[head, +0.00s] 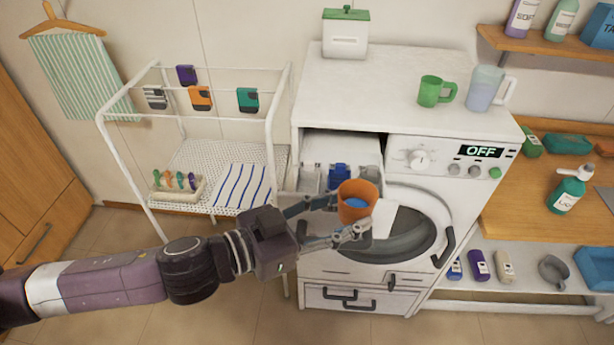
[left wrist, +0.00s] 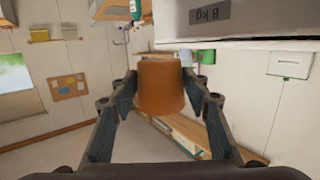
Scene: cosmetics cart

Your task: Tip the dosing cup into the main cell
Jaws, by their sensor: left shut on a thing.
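The orange dosing cup (head: 356,203) is held in front of the washing machine, just before the open detergent drawer (head: 341,152). It looks about upright, with blue contents inside. My left gripper (head: 346,215) is shut on the cup, with a finger on either side. In the left wrist view the cup (left wrist: 161,88) sits between the fingers. The drawer is pulled out at the upper left of the machine's front. A blue insert (head: 339,176) shows in it. The cup and gripper hide part of the drawer, so I cannot tell the main cell clearly. My right gripper is not in view.
The washing machine (head: 400,85) carries a green mug (head: 435,91), a clear jug (head: 485,88) and a green-lidded box (head: 345,35). A white drying rack (head: 200,135) stands at left. A wooden bench (head: 520,210) with a bottle (head: 570,190) is at right.

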